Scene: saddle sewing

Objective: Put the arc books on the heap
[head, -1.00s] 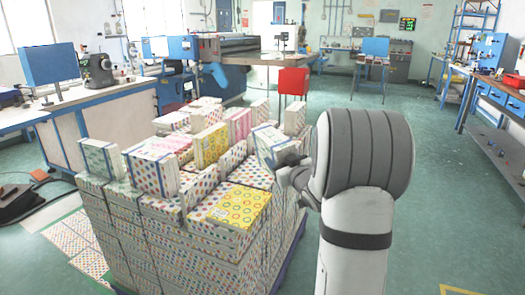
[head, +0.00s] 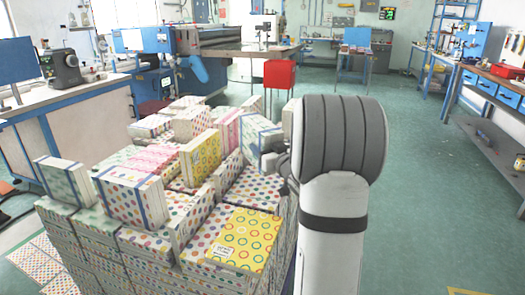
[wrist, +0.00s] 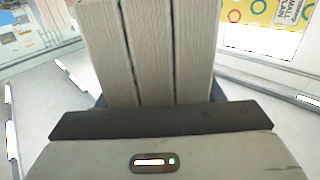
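A banded bundle of books (head: 256,133), pale-covered with a blue band, stands upright at the right of the heap, at my gripper (head: 279,163). In the wrist view it shows as three page blocks (wrist: 150,50) close against my palm, between my fingers. My gripper appears shut on this bundle; the fingertips are hidden. The cover's arc pattern is too small to make out. The heap (head: 160,240) is a large block of stacked, dotted book bundles, with several bundles standing or lying on top. I cannot tell whether the held bundle touches the heap.
A yellow ring-covered bundle (head: 243,238) lies flat on the heap's near right corner. A yellow bundle (head: 200,155) stands mid-heap. The floor at right (head: 430,200) is clear.

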